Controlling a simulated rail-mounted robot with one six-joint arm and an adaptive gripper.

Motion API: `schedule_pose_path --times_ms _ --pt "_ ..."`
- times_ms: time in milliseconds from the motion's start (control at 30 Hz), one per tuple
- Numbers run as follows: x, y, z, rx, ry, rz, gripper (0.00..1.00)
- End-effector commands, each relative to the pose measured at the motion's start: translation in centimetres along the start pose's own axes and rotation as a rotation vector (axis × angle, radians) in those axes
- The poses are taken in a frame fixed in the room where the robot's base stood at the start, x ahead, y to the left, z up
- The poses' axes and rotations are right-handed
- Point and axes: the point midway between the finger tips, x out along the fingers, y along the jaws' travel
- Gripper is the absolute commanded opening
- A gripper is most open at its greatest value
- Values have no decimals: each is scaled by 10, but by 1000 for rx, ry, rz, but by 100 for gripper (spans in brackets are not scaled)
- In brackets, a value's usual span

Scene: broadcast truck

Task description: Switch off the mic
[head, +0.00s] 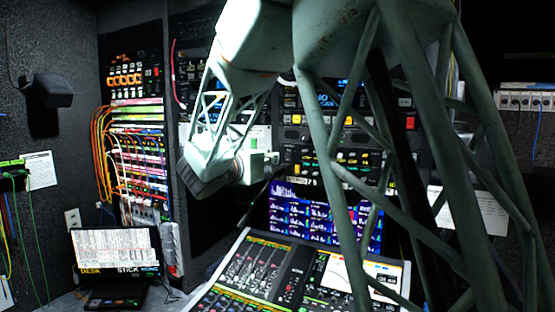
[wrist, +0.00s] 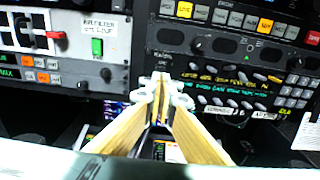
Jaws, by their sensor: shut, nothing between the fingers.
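I cannot tell which control belongs to the mic; no label that I can read names it. In the wrist view, my gripper (wrist: 159,84) is shut and empty, its fingertips together in front of the rack panels. A dark control panel (wrist: 225,72) with rows of keys and a lit text strip lies ahead and to the right. A grey panel (wrist: 60,58) on the left carries a red-handled lever (wrist: 52,34) and a green switch (wrist: 97,46) below a printed label. Whether the fingertips touch anything is unclear. In the head view, my arm hides part of the rack.
In the head view, a mixing console (head: 262,268) stands below the arm, with a blue screen (head: 318,215) behind it. A laptop-like device (head: 117,252) sits at lower left. Orange cables (head: 101,135) hang by the patch rack. A dark box (head: 52,92) is on the left wall.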

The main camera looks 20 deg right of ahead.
Motion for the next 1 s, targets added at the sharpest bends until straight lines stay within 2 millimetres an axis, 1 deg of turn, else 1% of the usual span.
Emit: schedule_pose_path --times_ms 33,200,400,600,1000 --pt "-7 0 1 1 -1 1 0" --pt "-26 0 0 0 0 1 0" --pt "-39 0 1 -1 -1 1 0" --pt "-44 0 1 0 -1 0 0" --pt "-43 0 1 0 -1 0 0"
